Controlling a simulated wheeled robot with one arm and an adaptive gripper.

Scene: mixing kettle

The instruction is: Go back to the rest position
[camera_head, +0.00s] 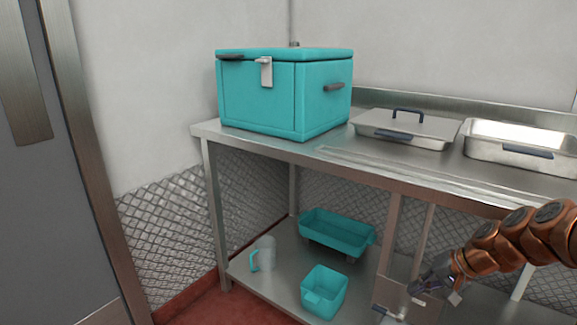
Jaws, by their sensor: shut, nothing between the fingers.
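My orange arm comes in from the right edge. My gripper (418,290) is at its end, low in the right part of the view, in front of the steel table's lower part. Its fingers are small and dark here; they are shut with nothing held. No kettle shows in this view.
A steel table (245,140) bears a teal cooler box (265,95), a lidded steel tray (405,128) and an open steel pan (515,150). Its lower shelf holds a jug (266,250), a teal bin (324,290) and a teal tub (338,232). A door (45,180) stands left.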

